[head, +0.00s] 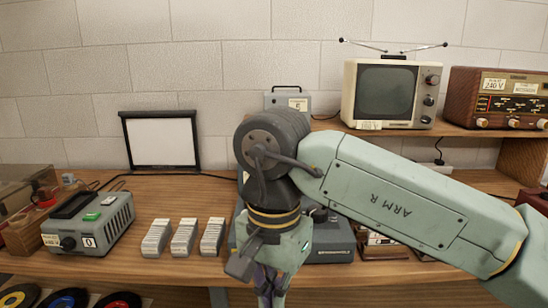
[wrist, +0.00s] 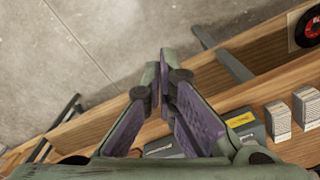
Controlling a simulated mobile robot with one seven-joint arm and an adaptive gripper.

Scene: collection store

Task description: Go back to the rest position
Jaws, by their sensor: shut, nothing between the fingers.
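My gripper (wrist: 162,85) is in the middle of the wrist view, its purple-padded fingers brought together at the tips with nothing between them. In the head view my gripper (head: 270,288) points down at the front edge of the wooden bench, and its fingertips run out of the bottom of the picture. My green arm comes in from the right and bends down at the dark wrist joint. It hides part of a grey device (head: 330,240) on the bench behind it.
Several white card stacks (head: 184,237) and a grey box with a green button (head: 90,225) stand left of my gripper. A small white screen (head: 160,142) stands behind them. A television (head: 390,92) and a wooden radio (head: 495,98) sit on a raised shelf. Discs (head: 68,299) lie below at left.

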